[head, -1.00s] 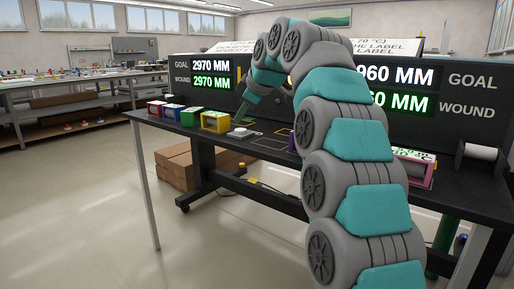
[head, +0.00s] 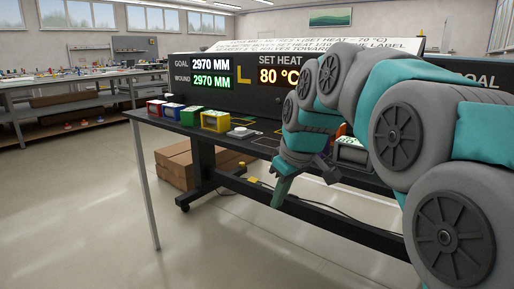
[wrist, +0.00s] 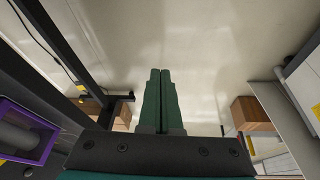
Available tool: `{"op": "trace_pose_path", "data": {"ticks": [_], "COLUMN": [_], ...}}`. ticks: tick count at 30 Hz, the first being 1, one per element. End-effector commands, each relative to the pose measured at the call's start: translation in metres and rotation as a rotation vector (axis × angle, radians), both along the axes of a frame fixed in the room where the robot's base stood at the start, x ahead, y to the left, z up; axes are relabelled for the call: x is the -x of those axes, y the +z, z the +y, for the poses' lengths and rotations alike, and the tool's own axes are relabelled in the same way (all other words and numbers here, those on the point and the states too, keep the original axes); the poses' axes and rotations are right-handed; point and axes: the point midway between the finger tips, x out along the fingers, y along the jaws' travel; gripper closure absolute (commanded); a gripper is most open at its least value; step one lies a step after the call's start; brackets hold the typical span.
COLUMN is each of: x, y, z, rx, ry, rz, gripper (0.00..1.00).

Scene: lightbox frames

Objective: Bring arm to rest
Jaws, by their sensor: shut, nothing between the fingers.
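My gripper (head: 281,191) hangs in front of the near edge of the black workbench (head: 262,139) in the head view, pointing down toward the floor. My teal and grey arm folds back over the right side of the picture and hides much of the bench behind it. In the wrist view the two green fingers of my gripper (wrist: 160,75) lie together, shut with nothing between them. Below the fingertips in that view is bare floor (wrist: 200,60).
Red, blue, green and yellow boxes (head: 214,121) stand on the bench's left part. Behind them a dark panel shows 2970 MM (head: 211,65) and 80 °C (head: 278,76). Cardboard boxes (head: 180,165) lie under the bench. The floor at front left is clear.

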Motion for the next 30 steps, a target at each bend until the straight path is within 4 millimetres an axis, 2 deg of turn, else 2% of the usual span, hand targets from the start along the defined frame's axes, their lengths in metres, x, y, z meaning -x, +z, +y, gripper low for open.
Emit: {"op": "trace_pose_path", "data": {"ticks": [1, 8, 15, 18, 21, 24, 30], "x": [0.021, 0.115, 0.224, 0.265, 0.297, 0.318, 0.329], "y": [-0.013, -0.075, -0.141, -0.165, -0.182, -0.194, -0.200], "z": [-0.009, -0.044, -0.078, -0.089, -0.096, -0.100, -0.102], "rx": [0.005, 0.036, 0.090, 0.111, 0.128, 0.142, 0.148], "ry": [-0.042, -0.262, -0.502, -0.593, -0.662, -0.706, -0.733], "rz": [0.039, 0.208, 0.375, 0.430, 0.471, 0.499, 0.512], "gripper": [1.00, 1.00, 1.00, 1.00, 1.00, 1.00, 1.00]}}
